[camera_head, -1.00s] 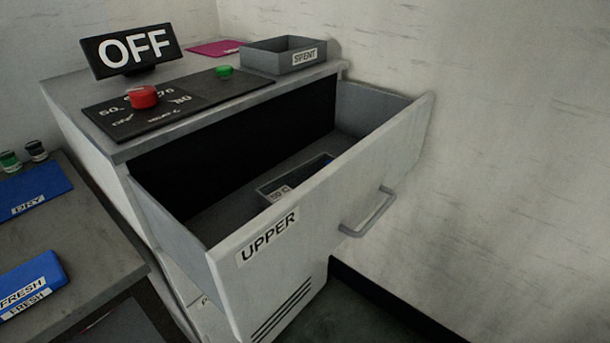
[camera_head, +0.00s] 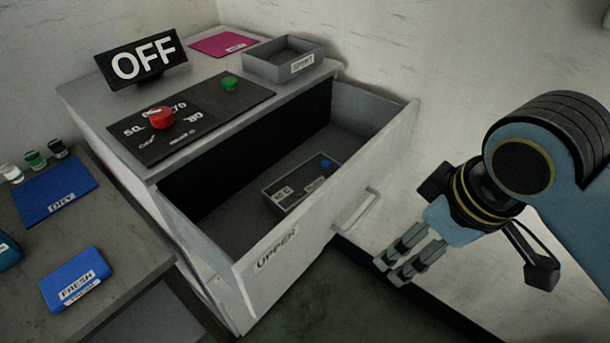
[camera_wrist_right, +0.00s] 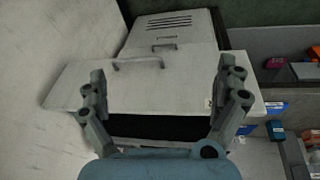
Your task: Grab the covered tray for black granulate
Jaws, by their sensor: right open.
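A dark covered tray (camera_head: 300,183) with a pale label and a small blue spot on top lies inside the open upper drawer (camera_head: 285,262). Its label is too blurred to read fully. My right gripper (camera_head: 395,268) is open and empty, to the right of the drawer front and its handle (camera_head: 355,210), apart from both. In the right wrist view my open right gripper (camera_wrist_right: 168,105) faces the drawer front with its handle (camera_wrist_right: 138,62); the tray is not visible there. My left gripper is not in view.
The cabinet top holds an OFF sign (camera_head: 143,62), red button (camera_head: 162,117), green button (camera_head: 230,83), grey SPENT tray (camera_head: 283,62) and pink mat (camera_head: 222,44). A side table bears a blue FRESH box (camera_head: 75,279), a blue DRY mat (camera_head: 55,192) and small jars (camera_head: 35,160).

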